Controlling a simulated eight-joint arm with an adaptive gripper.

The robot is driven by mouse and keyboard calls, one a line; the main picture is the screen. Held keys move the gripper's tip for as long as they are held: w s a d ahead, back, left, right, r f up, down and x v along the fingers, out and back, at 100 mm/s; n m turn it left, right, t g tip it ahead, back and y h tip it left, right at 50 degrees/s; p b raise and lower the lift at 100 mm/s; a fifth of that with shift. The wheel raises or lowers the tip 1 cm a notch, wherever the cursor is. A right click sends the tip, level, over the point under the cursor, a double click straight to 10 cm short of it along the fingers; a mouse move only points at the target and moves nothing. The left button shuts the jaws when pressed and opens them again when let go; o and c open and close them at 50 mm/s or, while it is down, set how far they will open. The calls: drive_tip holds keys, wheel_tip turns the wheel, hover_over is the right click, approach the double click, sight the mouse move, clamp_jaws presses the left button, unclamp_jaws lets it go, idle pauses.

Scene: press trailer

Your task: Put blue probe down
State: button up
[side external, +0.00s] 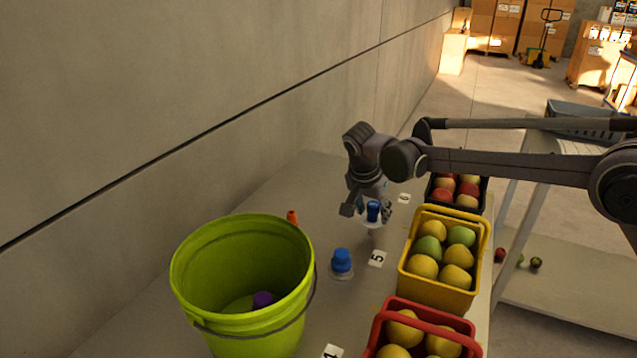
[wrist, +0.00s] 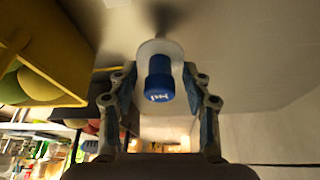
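A blue probe (side external: 373,211) with a pale disc at its lower end is at my gripper (side external: 370,208) in the side external view. In the wrist view the blue probe (wrist: 158,80) is between the two fingers of my gripper (wrist: 159,78), its marked end facing the camera. A gap shows between each finger and the blue body, so the fingers look open around it. The fingertips are close to the disc's edges; I cannot tell whether they touch it. Whether the disc rests on the table is unclear.
A second blue probe (side external: 341,261) stands on a disc on the table (side external: 325,220). A green bucket (side external: 242,290) holds a purple-topped thing. A yellow fruit crate (side external: 436,285), a red crate (side external: 424,309) and a black crate line the right. An orange thing (side external: 292,217) is near the wall.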

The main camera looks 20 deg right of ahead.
drive_tip(key=v, duration=1.2)
drive_tip(key=shift+r, duration=0.2)
drive_tip(key=shift+d, duration=0.1)
